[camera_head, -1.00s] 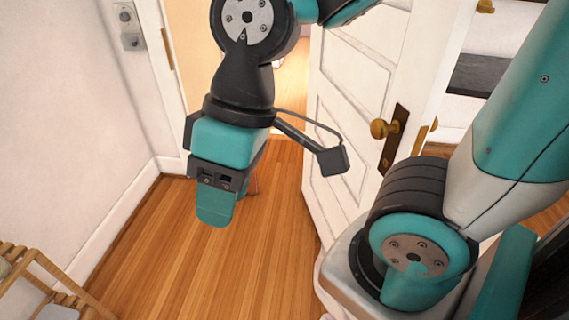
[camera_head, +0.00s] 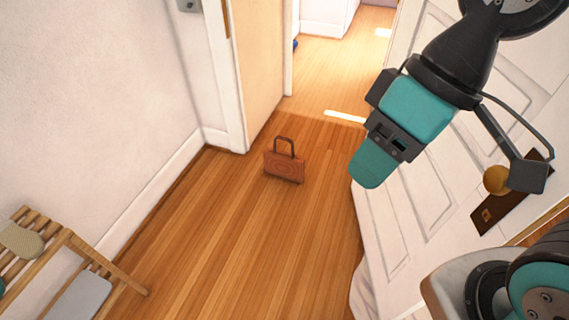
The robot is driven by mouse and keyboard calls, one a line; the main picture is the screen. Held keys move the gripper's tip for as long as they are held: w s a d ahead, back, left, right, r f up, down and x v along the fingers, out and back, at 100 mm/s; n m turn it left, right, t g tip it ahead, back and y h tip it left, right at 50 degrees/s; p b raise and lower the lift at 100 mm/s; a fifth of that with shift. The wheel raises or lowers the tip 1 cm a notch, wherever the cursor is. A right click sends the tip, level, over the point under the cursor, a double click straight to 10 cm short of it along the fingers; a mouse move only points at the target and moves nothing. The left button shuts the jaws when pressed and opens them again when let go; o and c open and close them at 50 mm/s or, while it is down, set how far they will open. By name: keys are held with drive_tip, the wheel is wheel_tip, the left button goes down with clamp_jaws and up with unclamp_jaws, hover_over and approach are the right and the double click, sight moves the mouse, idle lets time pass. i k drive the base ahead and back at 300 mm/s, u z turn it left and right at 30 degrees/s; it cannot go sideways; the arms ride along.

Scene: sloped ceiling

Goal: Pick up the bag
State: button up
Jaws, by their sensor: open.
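A small brown bag (camera_head: 284,167) with a dark handle loop stands upright on the wooden floor, near the middle of the view and just before the doorway. My gripper (camera_head: 369,168) is at the right of the picture, in front of the white door and apart from the bag. Its teal end points down and to the left. It holds nothing that I can see.
A white door (camera_head: 430,190) with a brass knob (camera_head: 497,180) stands open on the right. A wooden rack (camera_head: 75,245) is at the lower left along the white wall (camera_head: 90,90). The floor (camera_head: 240,235) around the bag is clear.

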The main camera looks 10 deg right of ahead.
sight(286, 165)
drive_tip(key=k, duration=0.4)
drive_tip(key=u, duration=0.3)
drive_tip(key=i, duration=2.65)
drive_tip(key=z, duration=0.15)
